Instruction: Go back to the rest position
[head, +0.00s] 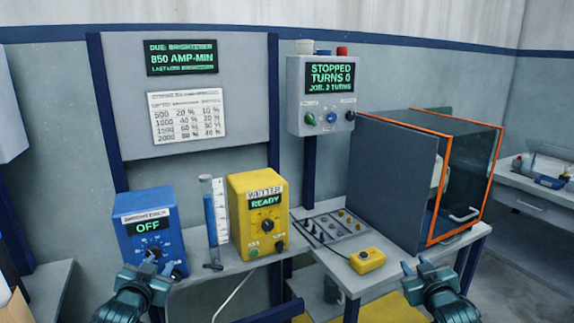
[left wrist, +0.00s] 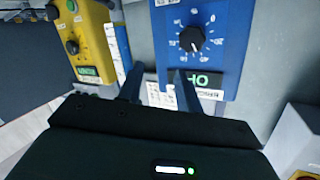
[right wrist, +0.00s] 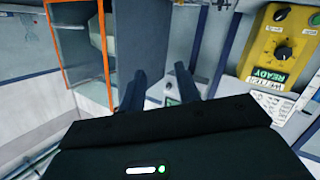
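My left gripper (head: 150,273) is low at the left in the head view, in front of the blue brightener box (head: 150,230), whose display reads OFF. In the left wrist view its two fingers (left wrist: 154,90) stand apart with nothing between them, and the blue box (left wrist: 222,22) is beyond them. My right gripper (head: 419,266) is low at the right in the head view, in front of the bench with the orange-framed cabinet (head: 440,180). In the right wrist view its fingers (right wrist: 158,88) stand apart and empty.
A yellow box (head: 258,215) reading READY and a blue-filled cylinder (head: 214,222) stand on the left bench. A yellow pendant (head: 367,260) and a tray of small parts (head: 328,228) lie on the right bench. A control box (head: 322,95) reads STOPPED, TURNS 0.

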